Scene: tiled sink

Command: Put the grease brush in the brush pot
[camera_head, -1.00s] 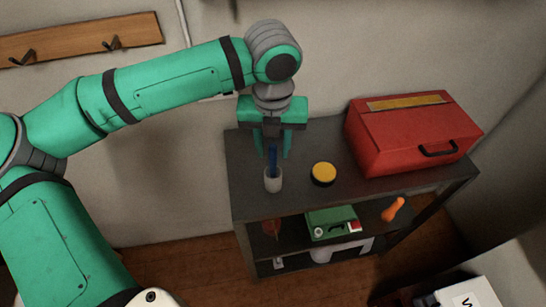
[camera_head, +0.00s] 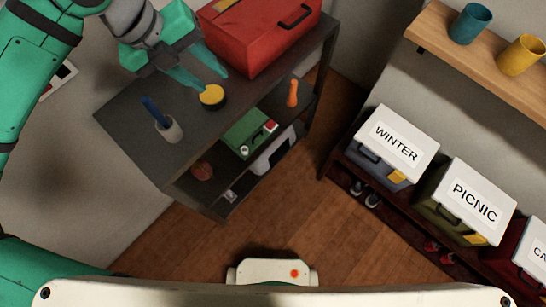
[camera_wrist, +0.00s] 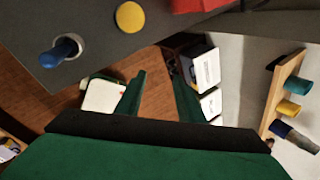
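The grease brush, seen as a blue handle (camera_head: 154,111), stands leaning in the small pale grey brush pot (camera_head: 171,130) on the dark bench top. Its lower end is hidden inside the pot. In the wrist view the blue handle (camera_wrist: 56,54) rises from the pot (camera_wrist: 74,39) at the upper left. My gripper (camera_head: 213,84) is to the right of the pot in the head view, near the yellow-topped tin and apart from the brush. Its two fingers are spread with nothing between them, as the wrist view also shows (camera_wrist: 158,76).
The round yellow-topped tin (camera_head: 211,95) and a red toolbox (camera_head: 262,38) stand on the bench (camera_head: 118,112). A green box (camera_head: 246,134) and an orange-handled thing (camera_head: 292,92) are on the shelf below. Labelled boxes (camera_head: 397,140) stand to the right. The floor (camera_head: 290,205) between is clear.

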